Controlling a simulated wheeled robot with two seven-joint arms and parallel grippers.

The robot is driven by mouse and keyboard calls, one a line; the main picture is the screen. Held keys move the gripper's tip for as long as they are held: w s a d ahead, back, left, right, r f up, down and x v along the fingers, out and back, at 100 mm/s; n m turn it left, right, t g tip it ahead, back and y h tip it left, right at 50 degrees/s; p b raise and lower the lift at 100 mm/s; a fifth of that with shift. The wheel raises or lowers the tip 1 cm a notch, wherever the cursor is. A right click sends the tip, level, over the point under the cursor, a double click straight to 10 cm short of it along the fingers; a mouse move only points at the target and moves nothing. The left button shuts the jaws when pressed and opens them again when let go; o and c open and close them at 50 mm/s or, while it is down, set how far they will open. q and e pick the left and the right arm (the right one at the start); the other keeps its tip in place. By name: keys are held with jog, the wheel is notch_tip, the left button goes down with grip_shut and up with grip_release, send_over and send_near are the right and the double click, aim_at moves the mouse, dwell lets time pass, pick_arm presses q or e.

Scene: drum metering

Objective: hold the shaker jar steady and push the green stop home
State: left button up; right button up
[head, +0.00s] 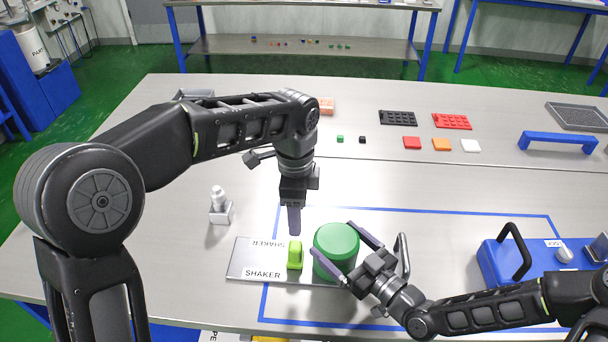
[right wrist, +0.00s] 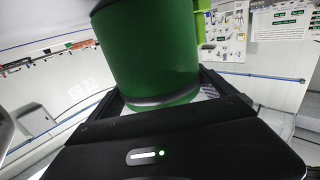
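The shaker jar (head: 337,249) is a green cylinder standing upright at the right part of the metal plate marked SHAKER. It also shows in the right wrist view (right wrist: 155,50). My right gripper (head: 331,239) has one finger on each side of the jar and appears shut on it. The light green stop (head: 295,257) stands on the plate just left of the jar; a bit of it shows in the right wrist view (right wrist: 208,20). My left gripper (head: 294,222) points down just above and behind the stop, its fingers seeming together and empty. Contact with the stop is not clear.
The SHAKER plate (head: 240,262) lies by a blue outline on the table. A small white-topped fixture (head: 220,205) stands left. A blue case (head: 493,262) with a black handle sits right. Coloured blocks, trays and a blue bracket (head: 557,138) lie farther back.

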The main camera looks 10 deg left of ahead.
jog(key=shift+o, duration=0.4)
jog(key=v, duration=1.2)
jog(key=shift+s, duration=0.1)
